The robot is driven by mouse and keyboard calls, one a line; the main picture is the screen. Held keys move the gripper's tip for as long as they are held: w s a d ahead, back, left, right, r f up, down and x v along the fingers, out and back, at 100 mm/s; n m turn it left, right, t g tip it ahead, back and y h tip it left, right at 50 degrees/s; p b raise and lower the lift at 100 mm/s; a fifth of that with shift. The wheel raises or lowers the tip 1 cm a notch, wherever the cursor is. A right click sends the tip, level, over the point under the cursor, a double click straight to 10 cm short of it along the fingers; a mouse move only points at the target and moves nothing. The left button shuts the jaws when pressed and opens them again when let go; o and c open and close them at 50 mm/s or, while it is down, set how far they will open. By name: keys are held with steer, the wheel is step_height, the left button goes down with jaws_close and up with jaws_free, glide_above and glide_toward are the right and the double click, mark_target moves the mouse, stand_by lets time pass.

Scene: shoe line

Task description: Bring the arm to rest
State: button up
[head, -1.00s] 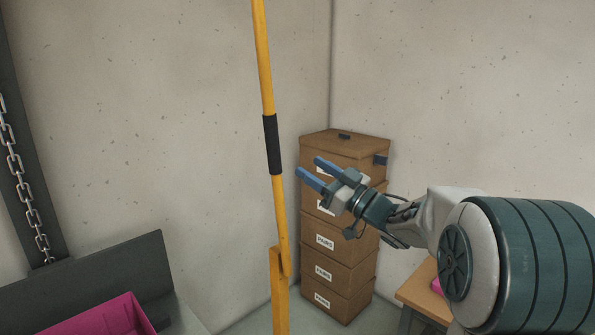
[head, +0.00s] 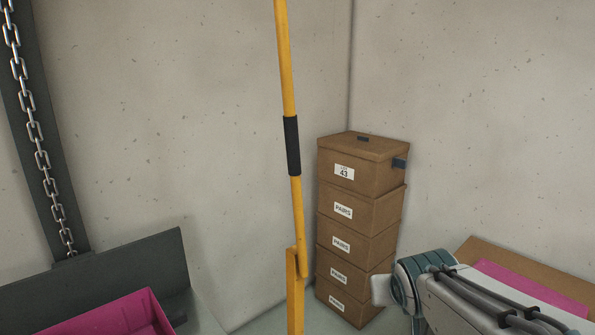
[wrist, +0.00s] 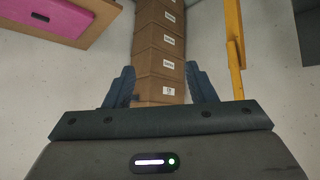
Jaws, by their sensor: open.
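My gripper (wrist: 161,88) shows in the wrist view with its two dark fingers apart and nothing between them. The stack of brown boxes lies in line beyond the gap between the fingers, and I see no contact. In the head view the gripper itself is out of sight. Only part of my arm (head: 455,295) shows at the lower right, to the right of the box stack.
Several brown boxes (head: 360,215) stand stacked in the corner. A yellow pole (head: 287,75) with a black grip stands left of them. A pink bin (head: 105,318) is at lower left, a chain (head: 42,160) hangs at left. A pink item (head: 530,287) lies on a wooden table (head: 480,252).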

steer(key=s+a+f+g, duration=0.1)
steer(key=s+f+g, duration=0.1)
steer(key=s, duration=0.5)
steer(key=s+a+f+g+y, duration=0.1)
steer(key=s+a+f+g, duration=0.1)
steer(key=s, duration=0.5)
steer(key=shift+a+f+g+y, duration=0.15)
steer(key=shift+f+g+y, duration=0.15)
steer(key=shift+f+g, duration=0.55)
steer(key=shift+f, duration=0.1)
